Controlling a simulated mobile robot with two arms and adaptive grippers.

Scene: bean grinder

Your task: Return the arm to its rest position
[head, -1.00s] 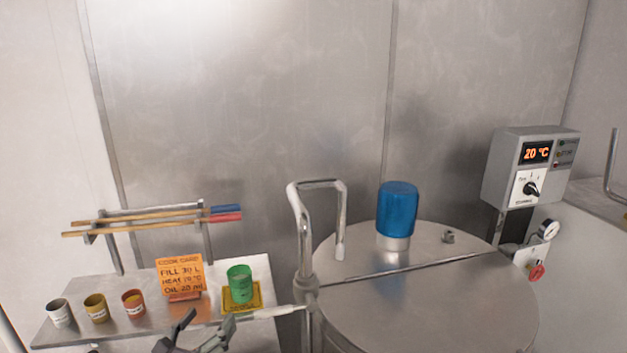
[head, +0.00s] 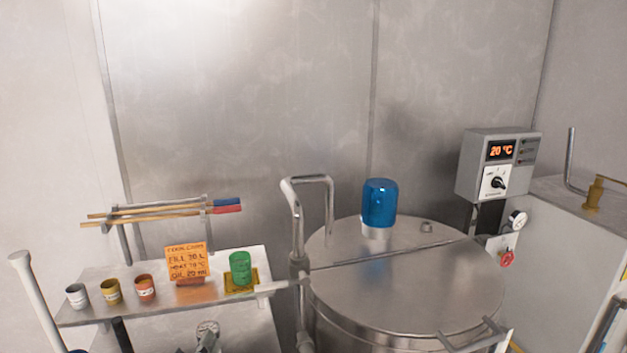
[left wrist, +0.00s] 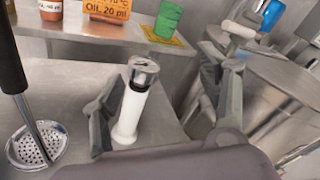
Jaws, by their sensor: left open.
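My left gripper (left wrist: 168,68) is open in the left wrist view, with its two grey fingers spread apart. Most of my left arm is outside the head view. My right gripper is not in view.
A shelf (head: 75,318) holds several small cups, an orange sign (head: 187,262) and a green can (head: 240,268). A large lidded steel vessel (head: 410,290) with a blue beacon (head: 379,203) stands right. A perforated skimmer (left wrist: 38,145) with a black handle is left of the dial.

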